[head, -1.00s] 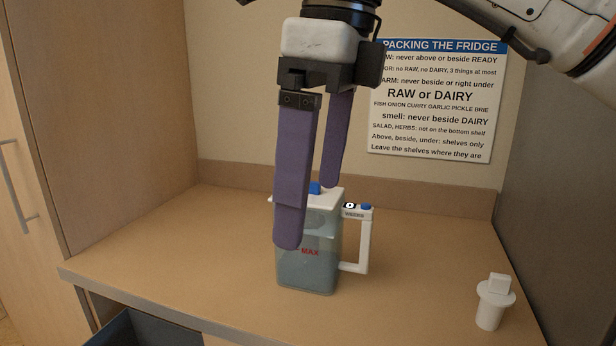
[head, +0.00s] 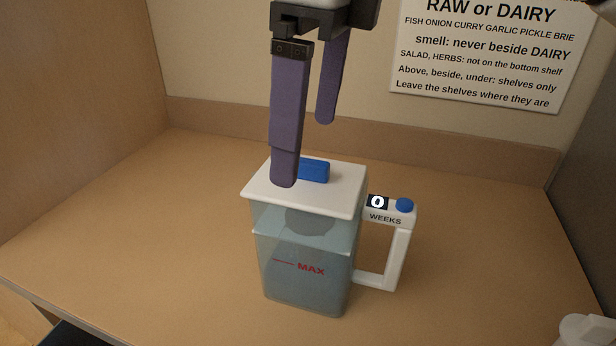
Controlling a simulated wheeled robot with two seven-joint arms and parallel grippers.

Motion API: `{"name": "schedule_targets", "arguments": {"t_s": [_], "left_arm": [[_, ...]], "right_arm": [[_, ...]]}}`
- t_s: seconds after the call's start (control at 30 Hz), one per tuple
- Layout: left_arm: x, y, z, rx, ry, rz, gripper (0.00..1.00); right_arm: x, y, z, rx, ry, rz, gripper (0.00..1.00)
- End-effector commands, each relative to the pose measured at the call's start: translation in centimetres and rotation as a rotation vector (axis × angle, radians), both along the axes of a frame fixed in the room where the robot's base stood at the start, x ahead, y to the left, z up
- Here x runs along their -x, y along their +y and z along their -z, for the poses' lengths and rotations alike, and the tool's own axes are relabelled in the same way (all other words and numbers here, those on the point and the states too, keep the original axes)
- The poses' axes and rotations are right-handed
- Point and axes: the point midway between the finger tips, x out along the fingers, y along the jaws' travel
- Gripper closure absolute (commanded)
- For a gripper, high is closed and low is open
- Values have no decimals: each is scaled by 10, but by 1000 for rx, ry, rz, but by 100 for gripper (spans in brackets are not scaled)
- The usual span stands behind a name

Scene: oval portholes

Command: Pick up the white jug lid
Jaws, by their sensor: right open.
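The white jug lid (head: 335,195) sits on top of a clear jug (head: 300,275) and has a blue grip (head: 314,170) on it. The jug stands upright on the counter, with a white handle on its right and a red MAX mark. My right gripper (head: 304,152) is open and empty, with its two purple fingers pointing down over the lid. The near finger covers part of the lid and the left end of the blue grip. The far finger shows behind, its tip above the grip in the picture. Whether a finger touches the lid is unclear. My left gripper is out of view.
The wooden counter (head: 160,240) around the jug is clear. A white object (head: 587,331) is partly cut off at the lower right corner. A panel with a display reading 0 and a blue button (head: 404,205) tops the handle. A sign (head: 480,50) hangs behind.

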Motion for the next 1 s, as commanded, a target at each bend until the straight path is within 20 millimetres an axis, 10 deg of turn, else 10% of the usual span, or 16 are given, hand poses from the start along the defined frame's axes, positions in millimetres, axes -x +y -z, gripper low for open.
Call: {"name": "schedule_targets", "arguments": {"t_s": [0.63, 0.9, 1.0], "left_arm": [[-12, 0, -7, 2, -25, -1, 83], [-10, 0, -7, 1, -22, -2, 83], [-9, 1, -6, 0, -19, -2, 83]], "right_arm": [[0, 3, 51, 0, 0, 0, 0], [0, 3, 51, 0, 0, 0, 43], [0, 3, 51, 0, 0, 0, 43]]}}
